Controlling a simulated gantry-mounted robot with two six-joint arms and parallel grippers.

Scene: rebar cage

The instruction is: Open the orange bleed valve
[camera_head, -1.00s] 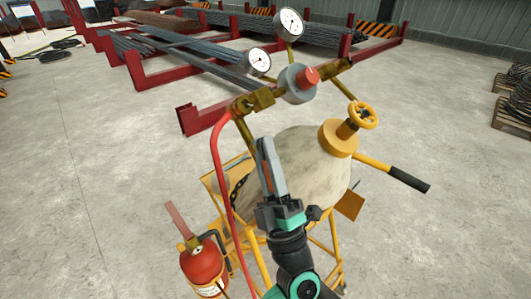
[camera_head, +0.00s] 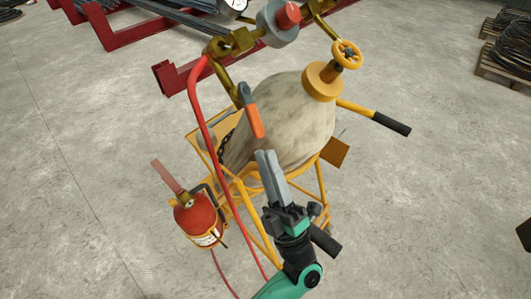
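The orange bleed valve shows as a small orange lever (camera_head: 254,121) with a dark grey upper end. It hangs slanting down in front of the round, pale tank (camera_head: 290,125), below the brass pipe fittings. My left gripper (camera_head: 266,154) is below the lever, its grey fingers pointing up toward it. The fingers lie side by side with no clear gap, and nothing shows between them. They look apart from the lever in the picture. My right gripper is not in view.
A yellow handwheel (camera_head: 347,54) tops the tank's neck. A red hose (camera_head: 205,125) runs down the left side. A red fire extinguisher (camera_head: 196,220) hangs at the left. Black-gripped cart handles (camera_head: 391,124) stick out. Open concrete floor (camera_head: 430,200) lies to the right.

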